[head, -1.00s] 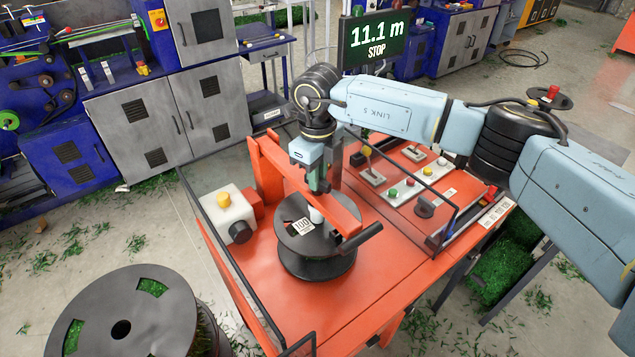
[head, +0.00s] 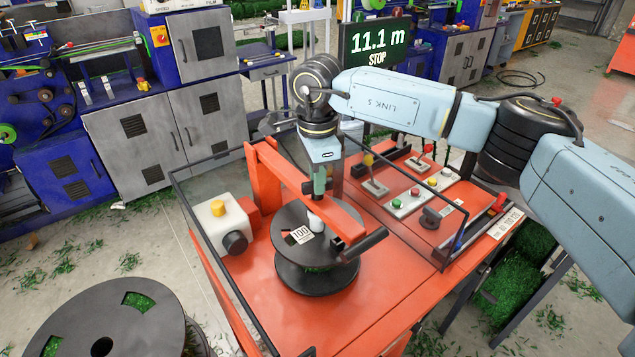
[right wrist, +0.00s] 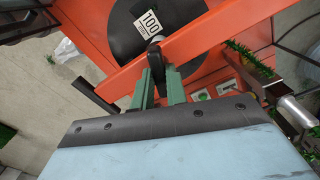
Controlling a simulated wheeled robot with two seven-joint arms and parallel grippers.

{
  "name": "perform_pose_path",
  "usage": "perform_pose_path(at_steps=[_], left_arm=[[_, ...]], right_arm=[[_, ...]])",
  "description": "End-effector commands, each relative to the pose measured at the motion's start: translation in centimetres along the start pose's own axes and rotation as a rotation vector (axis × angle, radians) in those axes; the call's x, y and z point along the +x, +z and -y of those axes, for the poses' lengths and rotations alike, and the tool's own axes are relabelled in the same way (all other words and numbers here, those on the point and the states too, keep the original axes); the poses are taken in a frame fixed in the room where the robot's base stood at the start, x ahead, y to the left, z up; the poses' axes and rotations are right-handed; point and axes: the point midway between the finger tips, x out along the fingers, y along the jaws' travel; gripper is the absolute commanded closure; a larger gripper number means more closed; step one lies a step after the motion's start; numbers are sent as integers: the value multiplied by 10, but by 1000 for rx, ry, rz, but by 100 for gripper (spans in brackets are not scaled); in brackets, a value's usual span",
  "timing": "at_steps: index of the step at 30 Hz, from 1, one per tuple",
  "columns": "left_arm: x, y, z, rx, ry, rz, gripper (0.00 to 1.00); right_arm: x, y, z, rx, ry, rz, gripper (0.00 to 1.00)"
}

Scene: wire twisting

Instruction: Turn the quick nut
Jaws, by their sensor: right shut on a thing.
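My right gripper (head: 319,188) points down at the orange bar (head: 295,185) above the black reel (head: 290,219) on the orange machine. In the right wrist view its two green fingers (right wrist: 158,75) are shut on a small dark knob with a rounded end (right wrist: 155,47), which looks like the quick nut, at the side of the orange bar (right wrist: 190,38). In the head view the fingers and bar hide the nut. A short white cylinder (head: 315,220) stands at the reel's middle, below the fingers. The reel has a white "100" label (head: 301,234). My left gripper is out of view.
A black handle (head: 364,244) sticks out at the bar's near end. A control panel (head: 410,196) with levers and buttons lies to the right. The display (head: 376,47) reads 11.1 m, STOP. A large reel (head: 105,325) stands front left.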

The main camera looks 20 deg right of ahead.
Motion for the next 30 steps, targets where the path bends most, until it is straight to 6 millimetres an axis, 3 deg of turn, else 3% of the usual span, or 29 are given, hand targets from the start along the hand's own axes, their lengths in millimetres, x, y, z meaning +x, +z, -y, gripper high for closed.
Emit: perform_pose_path(at_steps=[12,30], left_arm=[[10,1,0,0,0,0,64],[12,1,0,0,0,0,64]], right_arm=[[0,0,0,-219,-2,2,100],[-1,0,0,-259,-2,2,100]])
